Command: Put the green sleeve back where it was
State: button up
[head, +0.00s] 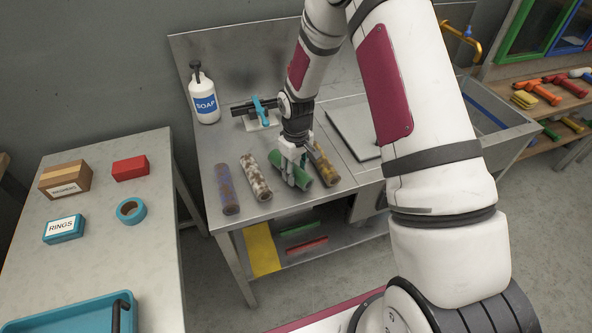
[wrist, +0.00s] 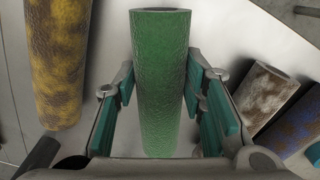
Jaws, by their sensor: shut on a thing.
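The green sleeve (head: 294,169) lies lengthwise among other sleeves at the metal counter's front, and it also shows in the wrist view (wrist: 160,70). My gripper (head: 290,172) points down over it and is shut on it. In the wrist view the teal pads of my gripper (wrist: 162,98) stand on both sides of the sleeve. The fingers hide part of it in the head view. I cannot tell whether it touches the counter or is slightly raised.
A mottled yellow sleeve (head: 324,167) lies close on the right. A white-and-brown sleeve (head: 255,177) and a purple-brown one (head: 227,190) lie on the left. Behind stand a soap bottle (head: 203,98) and a dark bar with a blue clamp (head: 261,110). A sink (head: 478,115) is at right.

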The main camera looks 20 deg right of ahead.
jog(key=shift+f, duration=0.1)
jog(key=o, duration=1.1)
jog(key=shift+o, duration=0.2)
